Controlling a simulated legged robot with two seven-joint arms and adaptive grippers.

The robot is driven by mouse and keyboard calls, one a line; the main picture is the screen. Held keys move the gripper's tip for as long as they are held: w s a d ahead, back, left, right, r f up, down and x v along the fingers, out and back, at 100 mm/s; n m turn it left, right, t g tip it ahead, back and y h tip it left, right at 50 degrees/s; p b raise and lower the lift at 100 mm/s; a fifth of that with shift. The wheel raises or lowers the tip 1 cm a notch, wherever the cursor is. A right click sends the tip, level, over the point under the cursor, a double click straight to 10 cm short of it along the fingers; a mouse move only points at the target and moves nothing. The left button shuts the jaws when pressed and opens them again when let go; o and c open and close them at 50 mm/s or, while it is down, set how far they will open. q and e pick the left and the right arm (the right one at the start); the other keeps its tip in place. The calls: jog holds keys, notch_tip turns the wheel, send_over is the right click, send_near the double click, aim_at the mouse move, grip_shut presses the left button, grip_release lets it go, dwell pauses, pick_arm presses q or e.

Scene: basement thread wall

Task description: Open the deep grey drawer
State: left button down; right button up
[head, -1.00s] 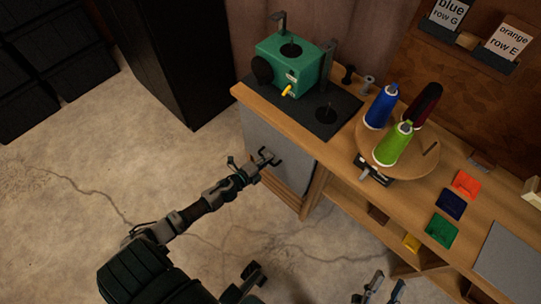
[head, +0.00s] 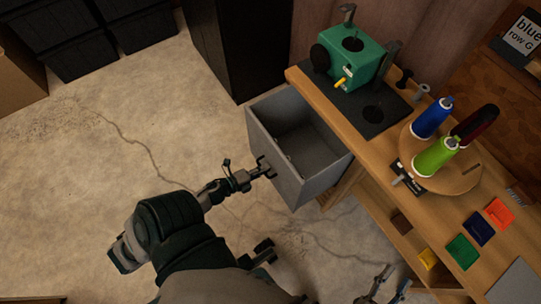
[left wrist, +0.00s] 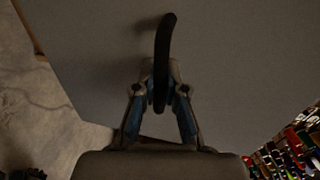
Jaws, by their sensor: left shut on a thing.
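The deep grey drawer (head: 322,178) stands pulled far out from under the wooden bench in the head view. Its open top shows a grey inside that looks empty, partly in shadow. My left gripper (head: 265,168) is at the middle of the drawer front, shut on its handle. In the left wrist view the dark curved handle (left wrist: 164,62) stands between the fingers of my left gripper (left wrist: 162,92), against the grey drawer front (left wrist: 235,70). My right gripper (head: 388,284) shows at the bottom edge of the head view, its two fingers apart and nothing between them.
The wooden bench (head: 338,122) carries a green machine (head: 357,62) and a round wooden stand (head: 468,182) with blue, green and dark red thread cones. Coloured squares lie nearer the front. A black cabinet (head: 240,45) stands behind. The concrete floor left of the drawer is clear.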

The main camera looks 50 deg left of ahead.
pick_arm(q)
jog(key=shift+s+f, duration=0.2)
jog(key=shift+s, duration=0.2)
jog(key=c, duration=1.2)
grip_release()
jog(key=shift+w+a, duration=0.1)
jog(key=shift+r, duration=0.1)
jog(key=d+v, duration=0.1)
jog(key=v, duration=1)
jog(key=shift+s+a, duration=0.45)
